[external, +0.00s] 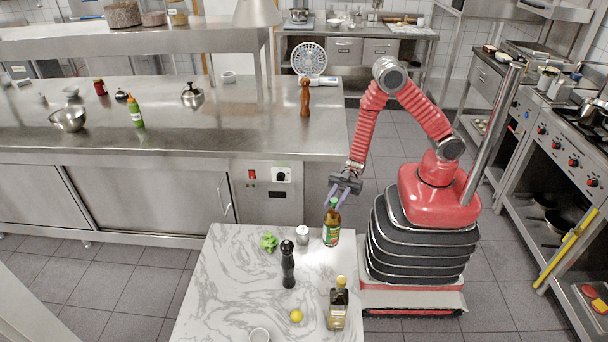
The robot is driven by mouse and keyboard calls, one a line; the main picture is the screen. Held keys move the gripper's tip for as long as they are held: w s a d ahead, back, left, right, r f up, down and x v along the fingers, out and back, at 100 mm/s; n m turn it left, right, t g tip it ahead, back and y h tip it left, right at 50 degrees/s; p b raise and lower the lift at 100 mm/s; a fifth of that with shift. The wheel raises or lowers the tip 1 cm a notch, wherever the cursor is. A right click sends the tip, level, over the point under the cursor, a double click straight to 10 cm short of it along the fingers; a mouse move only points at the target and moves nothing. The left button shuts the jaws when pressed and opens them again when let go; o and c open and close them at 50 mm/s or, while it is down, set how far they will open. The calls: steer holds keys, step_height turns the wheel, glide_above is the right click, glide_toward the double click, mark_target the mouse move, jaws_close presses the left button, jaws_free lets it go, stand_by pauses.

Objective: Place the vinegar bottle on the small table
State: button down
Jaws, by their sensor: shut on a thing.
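The bottle that I take for the vinegar bottle (331,231) has brown contents, a green cap and a green-and-red label. It is upright at the back right corner of the small table (230,290), which has a white marbled top. My gripper (334,198) reaches down from behind and is shut on the bottle's neck. I cannot tell whether the bottle's base touches the tabletop or hangs just above it. The fingertips are small and partly merge with the neck.
A steel counter (230,130) stands behind.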

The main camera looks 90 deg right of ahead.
mark_target(333, 213)
steer(key=shift+f, duration=2.7)
steer(key=shift+f, duration=2)
steer(key=c, duration=1.5)
jaws_free()
steer(key=shift+f, duration=0.1)
steer(key=shift+o, duration=0.2)
